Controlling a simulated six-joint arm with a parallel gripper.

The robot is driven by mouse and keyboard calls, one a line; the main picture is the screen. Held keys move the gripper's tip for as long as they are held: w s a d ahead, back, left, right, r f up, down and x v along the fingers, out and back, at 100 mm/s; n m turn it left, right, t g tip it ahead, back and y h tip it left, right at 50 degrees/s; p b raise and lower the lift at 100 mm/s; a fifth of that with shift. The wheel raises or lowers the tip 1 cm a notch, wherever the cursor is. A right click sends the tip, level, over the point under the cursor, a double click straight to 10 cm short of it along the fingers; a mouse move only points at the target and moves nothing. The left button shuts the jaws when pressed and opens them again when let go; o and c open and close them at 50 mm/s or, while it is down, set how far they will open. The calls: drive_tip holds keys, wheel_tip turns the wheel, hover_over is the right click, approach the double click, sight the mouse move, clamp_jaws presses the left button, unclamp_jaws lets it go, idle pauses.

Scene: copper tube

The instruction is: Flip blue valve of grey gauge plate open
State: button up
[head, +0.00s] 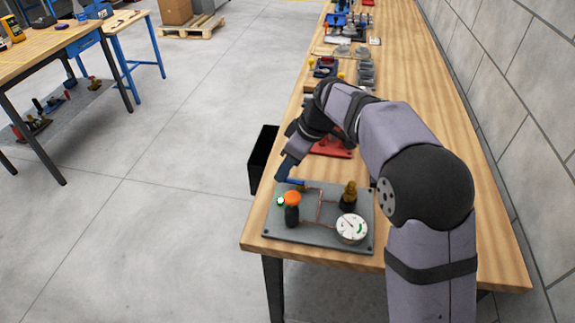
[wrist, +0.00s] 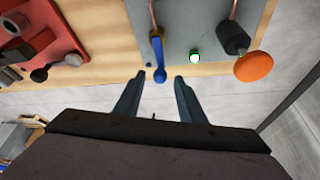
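The grey gauge plate (head: 333,243) lies flat at the near end of the wooden bench. It carries copper tubing, a white round gauge (head: 351,228), an orange knob (head: 292,198), a lit green lamp (head: 281,201) and the blue valve handle (head: 291,182) at its far left edge. In the wrist view the blue handle (wrist: 158,58) points toward my gripper, past the plate's edge. My gripper (wrist: 162,76) is open, with the handle's end between or just above its fingertips; I cannot tell whether they touch. In the head view my gripper (head: 284,173) is at the handle, its fingers partly hidden.
A red plate (head: 331,148) with fittings sits behind the grey plate, partly hidden by my arm. A black bin (head: 264,158) stands beside the bench's left edge. More parts line the bench further back. A brick wall runs along the right.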

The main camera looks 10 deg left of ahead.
drive_tip(key=w+b+v, duration=0.1)
drive_tip(key=v, duration=0.6)
drive_tip(key=shift+s+r, duration=0.2)
drive_tip(key=shift+s, duration=0.3)
drive_tip(key=shift+d, duration=0.15)
